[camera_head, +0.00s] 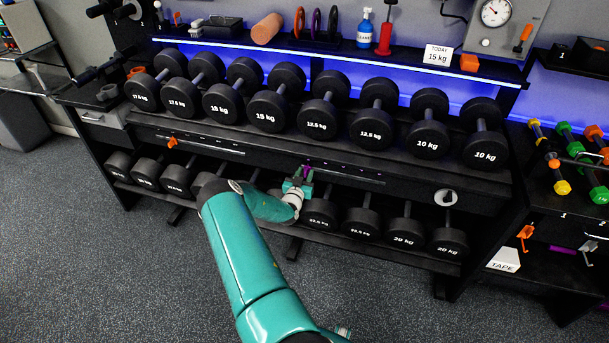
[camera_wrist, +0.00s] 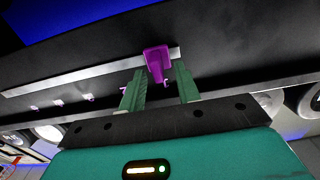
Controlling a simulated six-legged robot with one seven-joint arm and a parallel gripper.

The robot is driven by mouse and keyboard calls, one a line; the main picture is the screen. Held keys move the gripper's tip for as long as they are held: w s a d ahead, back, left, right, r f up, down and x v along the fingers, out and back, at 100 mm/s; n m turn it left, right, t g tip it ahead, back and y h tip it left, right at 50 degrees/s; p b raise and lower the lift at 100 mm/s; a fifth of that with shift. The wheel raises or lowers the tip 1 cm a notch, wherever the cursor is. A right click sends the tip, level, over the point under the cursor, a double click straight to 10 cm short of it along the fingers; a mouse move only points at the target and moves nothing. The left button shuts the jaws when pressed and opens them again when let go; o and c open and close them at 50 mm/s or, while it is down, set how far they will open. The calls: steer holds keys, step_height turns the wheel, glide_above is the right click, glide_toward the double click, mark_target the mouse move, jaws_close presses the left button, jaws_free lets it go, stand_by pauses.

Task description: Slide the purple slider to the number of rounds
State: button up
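The purple slider (camera_wrist: 157,62) sits on a pale rail (camera_wrist: 80,76) along the dark rack front. In the wrist view it hangs between the two green fingers of my gripper (camera_wrist: 160,72), with a visible gap to each finger. My gripper is open and its fingertips are around the slider. In the head view my gripper (camera_head: 298,184) is at the rack's middle shelf edge, at the left end of the right-hand rail (camera_head: 345,176), and partly covers the slider (camera_head: 306,171). Small purple marks (camera_wrist: 60,102) run along the rail, too small to read.
An orange slider (camera_head: 172,142) sits on another rail to the left. Black dumbbells (camera_head: 325,112) fill the shelf above, and more (camera_head: 361,222) stand below my gripper. A sign (camera_head: 437,54) reads "TODAY 15 kg". A white ring (camera_head: 446,198) is at the rack's right.

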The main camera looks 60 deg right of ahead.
steer(key=shift+c, duration=0.4)
jaws_close()
steer(key=s+d, duration=0.1)
steer(key=s, duration=0.8)
steer(key=s+d, duration=0.2)
steer(key=s, duration=0.7)
steer(key=s+d, duration=0.1)
steer(key=s, duration=0.9)
steer(key=shift+s+d, duration=0.1)
steer(key=shift+d, duration=0.1)
steer(key=shift+s, duration=0.1)
jaws_free()
steer(key=shift+s, duration=0.1)
steer(key=shift+o, duration=0.4)
